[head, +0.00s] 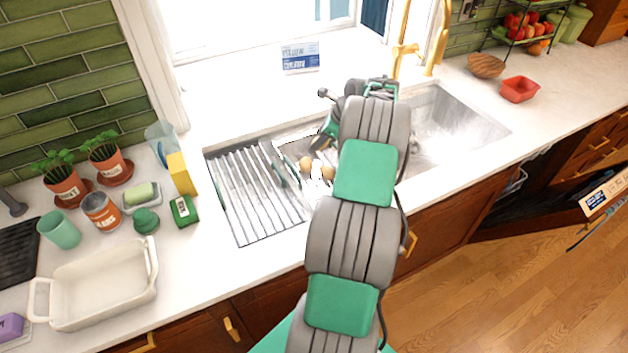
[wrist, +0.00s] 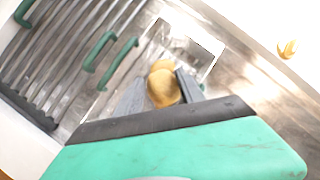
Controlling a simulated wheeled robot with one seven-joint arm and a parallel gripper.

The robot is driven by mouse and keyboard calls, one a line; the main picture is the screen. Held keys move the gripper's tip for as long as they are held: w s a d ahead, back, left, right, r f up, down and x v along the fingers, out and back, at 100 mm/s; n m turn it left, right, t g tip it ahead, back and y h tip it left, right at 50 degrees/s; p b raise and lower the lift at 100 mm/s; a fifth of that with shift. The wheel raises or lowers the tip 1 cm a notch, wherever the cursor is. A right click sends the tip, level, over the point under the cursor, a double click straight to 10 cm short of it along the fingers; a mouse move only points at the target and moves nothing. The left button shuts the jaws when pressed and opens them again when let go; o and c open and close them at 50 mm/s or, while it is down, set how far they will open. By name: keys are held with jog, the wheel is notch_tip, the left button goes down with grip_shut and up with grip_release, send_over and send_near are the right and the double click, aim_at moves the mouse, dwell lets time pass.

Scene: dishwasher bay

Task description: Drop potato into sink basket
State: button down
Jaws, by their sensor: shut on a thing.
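In the wrist view, my gripper (wrist: 164,90) is shut on a yellow-brown potato (wrist: 163,89), with a grey finger on each side. A second brown, rounded thing like a potato (wrist: 161,66) shows just beyond it, partly hidden. The metal sink basket (wrist: 141,64) lies below and around them; I cannot tell whether the held potato touches it. In the head view, the basket (head: 288,148) sits at the left end of the sink, with brown potato-like things (head: 306,163) over or in it. My arm hides most of the gripper there.
A ribbed drying rack (head: 250,190) lies left of the basket. The open sink basin (head: 445,125) is to the right, under a gold faucet (head: 403,50). A yellow-brown piece (wrist: 288,49) lies right in the wrist view.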

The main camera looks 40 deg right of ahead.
notch_tip(320, 180, down, 4)
jog(key=b, duration=0.3)
jog(key=shift+b, duration=0.3)
jog(key=shift+r, duration=0.1)
jog(key=shift+r, duration=0.1)
jog(key=c, duration=0.6)
grip_release()
jog(key=shift+c, duration=0.2)
jog(key=v, duration=0.7)
jog(key=shift+s+r, duration=0.2)
jog(key=shift+r, duration=0.1)
